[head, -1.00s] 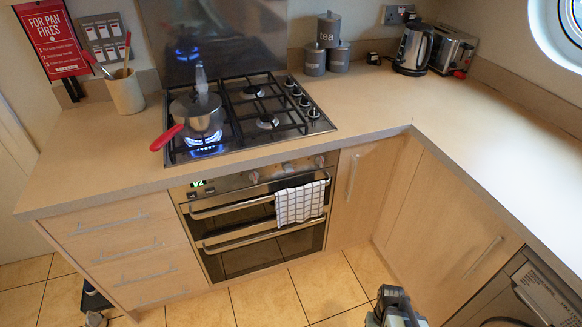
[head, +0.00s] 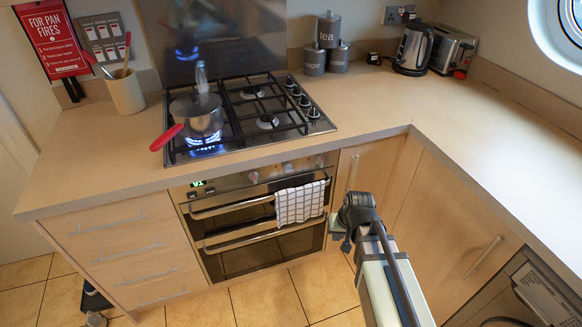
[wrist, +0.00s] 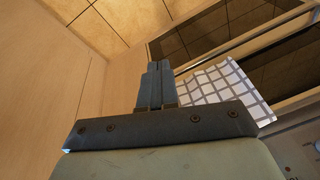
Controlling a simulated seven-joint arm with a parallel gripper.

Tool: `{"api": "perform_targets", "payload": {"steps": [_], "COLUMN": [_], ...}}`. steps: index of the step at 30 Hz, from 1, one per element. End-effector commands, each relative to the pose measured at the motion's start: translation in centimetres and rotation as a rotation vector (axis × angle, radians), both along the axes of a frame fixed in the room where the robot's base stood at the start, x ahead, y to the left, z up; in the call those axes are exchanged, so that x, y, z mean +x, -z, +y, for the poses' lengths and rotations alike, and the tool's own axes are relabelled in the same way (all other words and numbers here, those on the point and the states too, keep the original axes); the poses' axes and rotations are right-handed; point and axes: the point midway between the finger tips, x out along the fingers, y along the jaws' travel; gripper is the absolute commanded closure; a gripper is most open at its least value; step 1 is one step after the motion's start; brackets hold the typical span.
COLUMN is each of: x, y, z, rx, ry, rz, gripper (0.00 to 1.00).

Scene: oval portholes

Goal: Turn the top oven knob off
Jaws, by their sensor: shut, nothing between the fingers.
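The oven (head: 257,215) is built in under the hob. Its steel control panel (head: 225,185) carries round knobs, including a left one (head: 254,177), a middle one (head: 288,167) and a right one (head: 320,160). Their settings are too small to read. My gripper (head: 345,243) is in front of the cupboard just right of the oven, lower than the knobs and apart from them. In the wrist view, my gripper's two fingers (wrist: 154,85) are together and empty. The panel (wrist: 292,155) shows at that view's lower right.
A checked towel (head: 300,203) hangs on the upper oven handle (head: 232,209), close to the fingers in the wrist view (wrist: 222,82). A pan (head: 197,118) with a red handle sits over a lit burner. The worktop (head: 375,105) juts above the oven.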

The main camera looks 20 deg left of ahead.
Motion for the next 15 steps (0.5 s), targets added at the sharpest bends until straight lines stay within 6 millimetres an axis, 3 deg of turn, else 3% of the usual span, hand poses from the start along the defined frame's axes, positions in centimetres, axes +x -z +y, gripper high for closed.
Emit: {"api": "perform_targets", "payload": {"steps": [6,15], "x": [2.2,4.8], "y": [-7.3,-16.3], "z": [5.4,10.5], "rx": [0.125,0.315], "ry": [-0.045,-0.087], "rz": [-0.097,-0.21], "gripper": [1.0,1.0]}}
